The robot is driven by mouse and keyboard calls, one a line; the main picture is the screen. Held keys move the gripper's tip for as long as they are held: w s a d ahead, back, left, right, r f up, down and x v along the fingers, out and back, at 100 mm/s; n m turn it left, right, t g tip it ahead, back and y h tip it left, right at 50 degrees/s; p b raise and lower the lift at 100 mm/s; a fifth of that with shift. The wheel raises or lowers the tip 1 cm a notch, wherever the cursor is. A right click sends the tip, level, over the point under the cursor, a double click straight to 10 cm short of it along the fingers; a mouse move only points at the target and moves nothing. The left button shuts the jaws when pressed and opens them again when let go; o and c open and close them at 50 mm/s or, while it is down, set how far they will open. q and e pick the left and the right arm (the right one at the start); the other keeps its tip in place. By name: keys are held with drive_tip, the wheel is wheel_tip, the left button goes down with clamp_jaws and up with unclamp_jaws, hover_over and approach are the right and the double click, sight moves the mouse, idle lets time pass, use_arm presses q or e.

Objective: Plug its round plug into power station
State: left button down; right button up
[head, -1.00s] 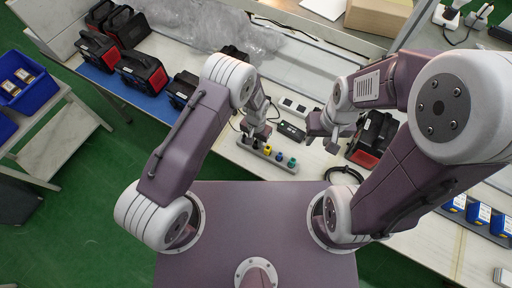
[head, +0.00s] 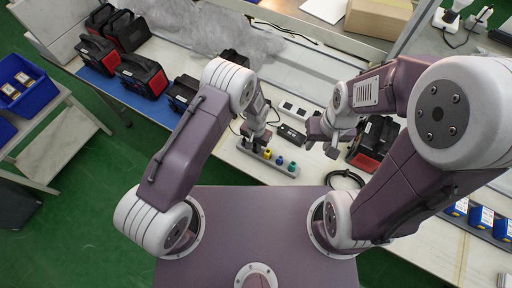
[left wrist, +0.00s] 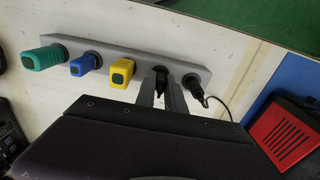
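A grey holder strip (head: 245,151) lies on the table in the head view, with a yellow plug (head: 267,154), a blue plug (head: 280,160) and a green plug (head: 292,168). The strip also shows in the left wrist view (left wrist: 142,62). There, two black plugs sit toward its right end, one (left wrist: 194,83) with a thin cable. My left gripper (left wrist: 161,84) has its fingers on either side of the other black plug (left wrist: 160,76); whether they grip it is unclear. A black and red power station (head: 370,143) stands beside my right gripper (head: 329,144), whose finger gap is unclear.
A black adapter (head: 291,134) and a socket strip (head: 294,109) lie behind the holder strip. A cable loop (head: 346,179) lies in front of the power station. More black and red units (head: 141,74) stand on a blue mat at left.

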use_arm(q)
drive_tip(key=shift+r+p, duration=2.25)
drive_tip(key=shift+r, duration=0.75)
drive_tip(key=shift+f, duration=0.1)
drive_tip(key=w+a+r+n+b, duration=0.4)
drive_tip(key=w+a+r+b, duration=0.35)
drive_tip(key=a, duration=0.55)
drive_tip(key=s+a+r+n, duration=0.1)
drive_tip(key=s+a+r, duration=0.1)
drive_tip(key=s, duration=0.3)
drive_tip(key=s+a+r+n, duration=0.1)
drive_tip(key=s+a+r, duration=0.1)
drive_tip(key=s, duration=0.3)
drive_tip(key=shift+s+a, duration=0.3)
drive_tip(key=shift+a, duration=0.6)
drive_tip(key=shift+w, duration=0.1)
